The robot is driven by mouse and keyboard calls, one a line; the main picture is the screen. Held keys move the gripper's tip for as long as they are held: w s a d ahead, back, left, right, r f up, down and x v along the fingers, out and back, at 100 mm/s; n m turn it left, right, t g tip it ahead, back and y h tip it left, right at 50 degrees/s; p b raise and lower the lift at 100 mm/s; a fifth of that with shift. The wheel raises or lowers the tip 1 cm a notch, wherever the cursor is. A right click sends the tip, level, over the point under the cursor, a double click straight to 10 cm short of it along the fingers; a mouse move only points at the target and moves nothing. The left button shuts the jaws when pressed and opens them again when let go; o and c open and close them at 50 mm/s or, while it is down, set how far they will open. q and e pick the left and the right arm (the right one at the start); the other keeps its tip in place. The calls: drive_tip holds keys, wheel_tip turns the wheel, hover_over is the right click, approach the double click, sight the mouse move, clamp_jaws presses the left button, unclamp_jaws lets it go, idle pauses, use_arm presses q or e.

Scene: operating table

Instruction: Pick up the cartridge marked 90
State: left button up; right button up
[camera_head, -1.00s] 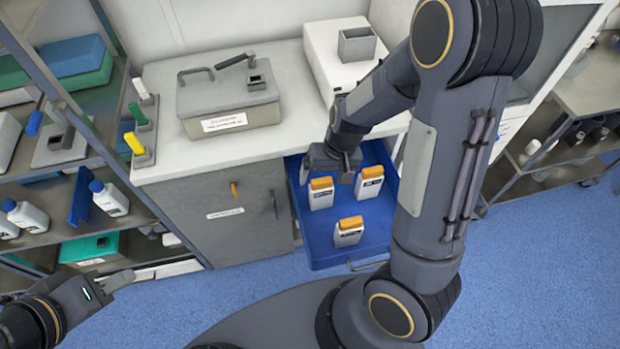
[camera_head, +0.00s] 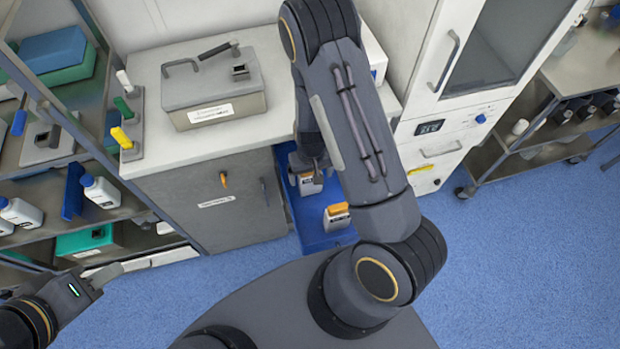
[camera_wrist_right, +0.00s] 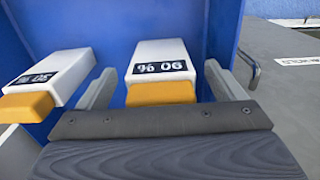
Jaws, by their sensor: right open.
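The blue drawer (camera_head: 313,238) is open and holds white cartridges with orange caps. In the right wrist view, one cartridge (camera_wrist_right: 160,52) lies between the fingers of my open right gripper (camera_wrist_right: 164,85), with a gap on each side. Its black label appears to read 90 %, upside down. A second cartridge (camera_wrist_right: 48,75) lies left of the left finger, with a similar label. In the head view, my right gripper (camera_head: 308,163) is over a cartridge (camera_head: 309,184), and another (camera_head: 337,217) is nearer the front. My right arm hides the drawer's right part. My left gripper (camera_head: 98,277) is at lower left.
A grey lidded box (camera_head: 213,95) sits on the white counter (camera_head: 150,88). Shelves with white bottles (camera_head: 101,192) stand at left. A white cabinet (camera_head: 435,110) and a metal cart (camera_head: 540,140) stand at right. Blue floor is clear at right.

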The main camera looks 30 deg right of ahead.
drive_tip(key=c, duration=1.4)
drive_tip(key=shift+c, duration=0.2)
drive_tip(key=shift+r, duration=0.1)
